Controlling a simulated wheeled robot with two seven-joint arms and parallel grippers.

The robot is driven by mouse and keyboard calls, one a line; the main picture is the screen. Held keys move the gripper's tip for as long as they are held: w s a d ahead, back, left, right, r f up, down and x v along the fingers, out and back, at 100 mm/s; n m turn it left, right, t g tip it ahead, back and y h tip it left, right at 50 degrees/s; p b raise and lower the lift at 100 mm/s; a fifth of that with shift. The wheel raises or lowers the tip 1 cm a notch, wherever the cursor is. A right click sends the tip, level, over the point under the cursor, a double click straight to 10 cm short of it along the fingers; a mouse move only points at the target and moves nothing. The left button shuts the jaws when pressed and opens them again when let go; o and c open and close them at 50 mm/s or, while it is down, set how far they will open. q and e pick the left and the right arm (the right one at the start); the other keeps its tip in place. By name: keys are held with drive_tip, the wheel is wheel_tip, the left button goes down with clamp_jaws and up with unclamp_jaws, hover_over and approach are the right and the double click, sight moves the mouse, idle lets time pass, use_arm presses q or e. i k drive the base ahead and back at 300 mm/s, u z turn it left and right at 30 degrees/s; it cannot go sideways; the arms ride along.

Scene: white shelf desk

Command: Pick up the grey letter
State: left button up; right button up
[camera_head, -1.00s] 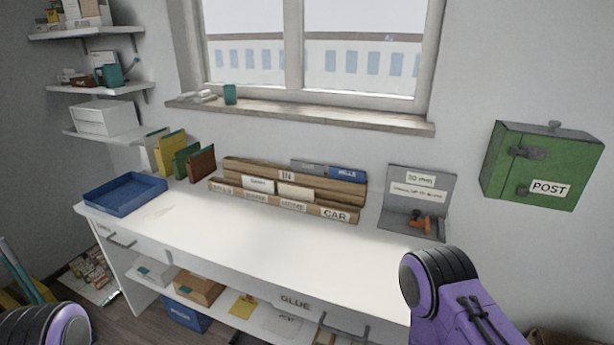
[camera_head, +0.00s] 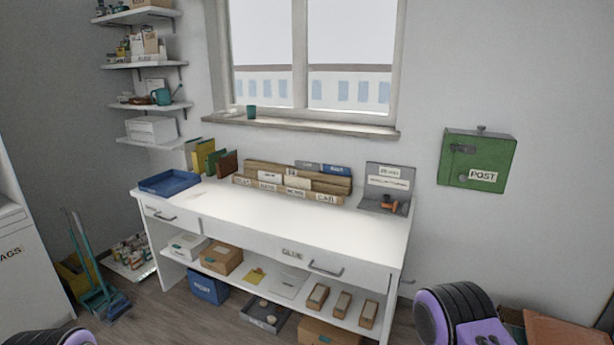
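A grey letter (camera_head: 307,166) stands in the back row of the wooden letter rack (camera_head: 241,182), which sits at the back of the white desk. Only its top part shows above the rack; the rest is hidden. A blue letter (camera_head: 337,170) stands just right of it, and pale letters stand in the rows in front. Neither gripper is in view. Only purple and black parts of my arms show at the bottom left and bottom right, well away from the rack.
The white desk top (camera_head: 290,222) is mostly clear in front of the rack. A blue tray (camera_head: 170,183) lies at its left end and a grey stand (camera_head: 389,185) at its right. A green POST box (camera_head: 476,157) hangs on the wall.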

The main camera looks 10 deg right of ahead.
sight(310, 166)
drive_tip(key=u, duration=0.55)
drive_tip(key=i, duration=0.6)
drive_tip(key=u, duration=0.6)
drive_tip(key=i, duration=0.8)
drive_tip(key=z, duration=0.85)
drive_tip(key=i, duration=0.5)
drive_tip(key=z, duration=0.6)
